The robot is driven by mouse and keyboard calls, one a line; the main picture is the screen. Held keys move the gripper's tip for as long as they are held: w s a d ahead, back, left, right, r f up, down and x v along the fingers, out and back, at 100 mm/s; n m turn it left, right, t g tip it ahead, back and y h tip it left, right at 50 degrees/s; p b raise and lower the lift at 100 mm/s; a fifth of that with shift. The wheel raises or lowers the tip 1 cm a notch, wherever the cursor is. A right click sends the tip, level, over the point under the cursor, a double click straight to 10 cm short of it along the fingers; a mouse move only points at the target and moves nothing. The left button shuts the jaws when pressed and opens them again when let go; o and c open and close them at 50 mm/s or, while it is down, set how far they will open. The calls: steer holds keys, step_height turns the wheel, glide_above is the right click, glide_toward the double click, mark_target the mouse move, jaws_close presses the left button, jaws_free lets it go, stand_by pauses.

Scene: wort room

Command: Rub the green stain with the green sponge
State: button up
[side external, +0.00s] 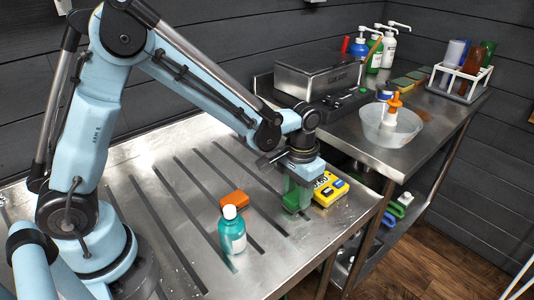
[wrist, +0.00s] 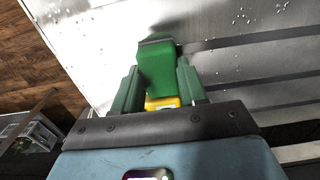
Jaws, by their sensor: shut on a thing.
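My gripper (side external: 298,190) is low over the grooved steel drainboard, at its right part. It is shut on the green sponge (wrist: 162,62), which sticks out from between the green fingers in the wrist view. In the side view the sponge (side external: 290,203) is a green block at the fingertips, partly hidden by them. It is close to the steel, but I cannot tell whether it touches. I cannot make out the green stain in either view; the gripper and sponge may cover it.
A yellow device (side external: 331,190) lies just right of my gripper. An orange block (side external: 235,201) and a teal bottle with a white cap (side external: 232,235) stand to the left. A bowl (side external: 391,124) and bottles occupy the back counter. The drainboard's front edge is close. Bare grooved steel lies further left.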

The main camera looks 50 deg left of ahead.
steer(key=shift+w, duration=0.4)
steer(key=shift+s+r, duration=0.1)
steer(key=shift+s, duration=1.8)
steer(key=shift+s, duration=0.15)
steer(key=shift+s, duration=1.75)
steer(key=shift+r, duration=2.9)
